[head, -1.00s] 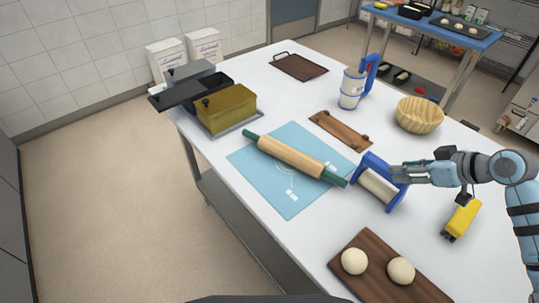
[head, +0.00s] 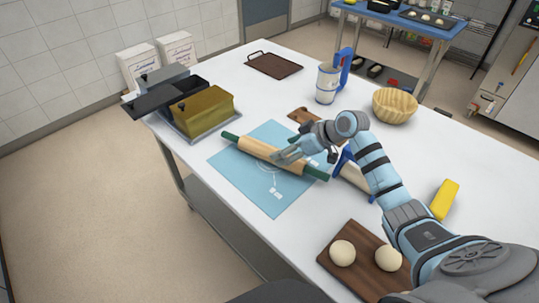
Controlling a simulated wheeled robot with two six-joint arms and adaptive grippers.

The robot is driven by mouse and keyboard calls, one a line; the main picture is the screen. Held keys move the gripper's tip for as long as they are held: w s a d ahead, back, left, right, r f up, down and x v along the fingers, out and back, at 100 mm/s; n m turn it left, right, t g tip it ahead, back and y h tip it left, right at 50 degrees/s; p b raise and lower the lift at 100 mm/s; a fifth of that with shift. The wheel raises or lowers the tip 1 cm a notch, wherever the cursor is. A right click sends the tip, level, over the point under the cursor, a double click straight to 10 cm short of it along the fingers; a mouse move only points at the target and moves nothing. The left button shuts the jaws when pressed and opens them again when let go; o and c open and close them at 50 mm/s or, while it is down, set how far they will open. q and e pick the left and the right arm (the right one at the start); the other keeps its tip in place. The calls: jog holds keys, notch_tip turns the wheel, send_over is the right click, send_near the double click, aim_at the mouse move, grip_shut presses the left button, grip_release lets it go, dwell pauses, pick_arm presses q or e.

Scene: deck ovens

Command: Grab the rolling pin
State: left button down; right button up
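The rolling pin (head: 257,149) has a pale wooden barrel and dark green handles. It lies diagonally across a light blue mat (head: 238,178) on the white table. My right gripper (head: 284,156) is over the right part of the barrel, its fingers pointing left. It hides some of the pin there. I cannot tell whether the fingers touch the pin or how far apart they are. My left gripper is not in view.
A blue-framed roller (head: 352,176) is partly behind my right arm. Dough balls sit on a brown board (head: 345,268) at the front. A yellow tool (head: 444,199), a wooden bowl (head: 394,106), a canister (head: 327,84) and a gold box (head: 203,113) stand around.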

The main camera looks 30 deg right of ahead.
aim_at(275, 149)
jog(key=x, duration=0.6)
jog(key=shift+w+d+b, duration=0.2)
jog(key=shift+d+b, duration=0.05)
jog(key=shift+b, duration=0.05)
grip_shut()
